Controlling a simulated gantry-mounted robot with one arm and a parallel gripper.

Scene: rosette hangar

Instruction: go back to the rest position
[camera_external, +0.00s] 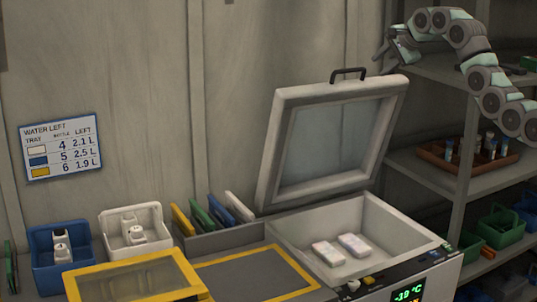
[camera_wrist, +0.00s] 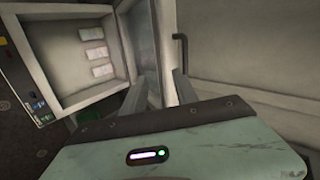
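My gripper (camera_external: 384,60) is raised at the upper right of the external view, close to the top right corner of the freezer's open lid (camera_external: 272,150). In the wrist view its two grey fingers (camera_wrist: 160,82) stand apart with nothing held between them. The lid stands up, tilted back, with a dark handle (camera_external: 348,72) on its top edge; the handle also shows in the wrist view (camera_wrist: 179,50). Inside the open freezer (camera_external: 395,228) lie pale packs (camera_external: 328,253); the wrist view shows three of them in a row (camera_wrist: 97,52).
A shelf rack (camera_external: 480,185) stands at the right with a brown tray (camera_external: 440,162) of bottles and green bins (camera_external: 500,228). Blue (camera_external: 45,275) and white (camera_external: 112,222) caddies and a yellow-framed case (camera_external: 130,285) stand at the left. The lid is close to my gripper.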

